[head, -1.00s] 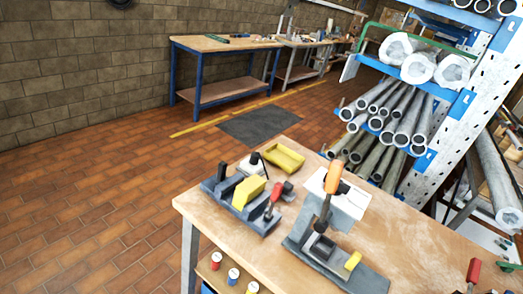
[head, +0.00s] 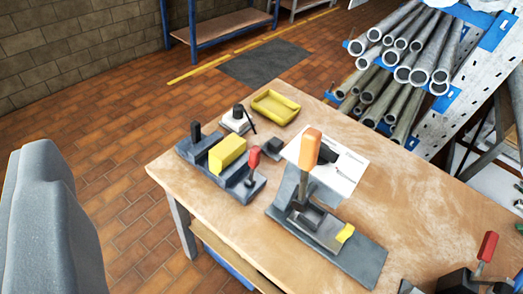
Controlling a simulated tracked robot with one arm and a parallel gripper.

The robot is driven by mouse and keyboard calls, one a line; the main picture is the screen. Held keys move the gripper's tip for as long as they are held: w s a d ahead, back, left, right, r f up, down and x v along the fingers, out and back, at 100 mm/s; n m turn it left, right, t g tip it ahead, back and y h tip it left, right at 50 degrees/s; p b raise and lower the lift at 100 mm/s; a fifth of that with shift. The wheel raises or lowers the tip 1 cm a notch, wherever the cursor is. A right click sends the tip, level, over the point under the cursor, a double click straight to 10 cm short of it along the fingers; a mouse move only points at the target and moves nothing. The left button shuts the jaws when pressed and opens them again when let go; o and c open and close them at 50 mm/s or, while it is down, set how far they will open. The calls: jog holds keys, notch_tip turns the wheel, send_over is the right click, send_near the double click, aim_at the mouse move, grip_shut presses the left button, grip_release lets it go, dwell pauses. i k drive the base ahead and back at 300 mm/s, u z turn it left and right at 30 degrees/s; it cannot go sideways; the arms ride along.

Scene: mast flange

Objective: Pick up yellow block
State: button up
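A yellow block (head: 228,153) sits in a dark grey fixture (head: 243,192) near the left corner of the wooden workbench, between a black upright and a red-handled lever. A smaller yellow piece (head: 345,233) is on a second grey clamp fixture (head: 362,257) with an orange handle, to the right. One large grey part of my gripper or arm (head: 48,225) shows at the left edge, well left of the block and apart from it. Its fingertips cannot be made out, nor whether it is open or shut.
A yellow tray (head: 275,107) and a small white-and-black device (head: 236,120) stand behind the fixture. A white sheet (head: 340,172) lies behind the clamp. A red-handled tool (head: 487,247) is at lower right. A pipe rack (head: 395,95) stands beyond the bench (head: 420,215).

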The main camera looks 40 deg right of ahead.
aim_at(221, 156)
jog(key=z, duration=0.15)
jog(key=i, duration=1)
jog(key=u, duration=0.1)
